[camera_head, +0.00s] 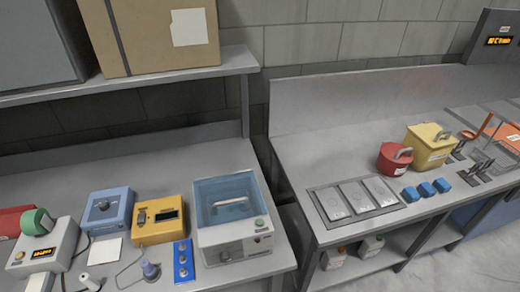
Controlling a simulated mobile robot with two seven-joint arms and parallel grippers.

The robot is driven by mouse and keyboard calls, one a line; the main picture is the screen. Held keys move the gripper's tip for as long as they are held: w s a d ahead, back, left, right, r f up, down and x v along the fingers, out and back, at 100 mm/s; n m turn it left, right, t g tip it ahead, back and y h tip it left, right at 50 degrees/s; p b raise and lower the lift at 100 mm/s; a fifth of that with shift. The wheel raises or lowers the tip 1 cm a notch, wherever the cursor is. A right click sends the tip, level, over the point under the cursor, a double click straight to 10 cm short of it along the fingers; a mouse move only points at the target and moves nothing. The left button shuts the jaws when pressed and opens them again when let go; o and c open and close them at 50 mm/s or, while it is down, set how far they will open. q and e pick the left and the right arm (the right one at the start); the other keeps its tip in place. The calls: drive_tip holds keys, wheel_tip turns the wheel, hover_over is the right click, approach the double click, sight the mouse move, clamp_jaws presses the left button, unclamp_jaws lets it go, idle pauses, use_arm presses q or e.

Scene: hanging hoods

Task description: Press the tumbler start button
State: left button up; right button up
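No machine carries a readable label, so I cannot tell for certain which is the tumbler. A white box with a see-through blue lid (226,200) stands on the left bench. At the far left, a pale machine (42,254) has a green drum-like part (38,222) on top and a lit orange display (43,252). Neither of my grippers is in view.
A blue strip with buttons (183,261) lies in front. A shelf (130,80) overhangs the left bench. A gap separates the right bench (300,150).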

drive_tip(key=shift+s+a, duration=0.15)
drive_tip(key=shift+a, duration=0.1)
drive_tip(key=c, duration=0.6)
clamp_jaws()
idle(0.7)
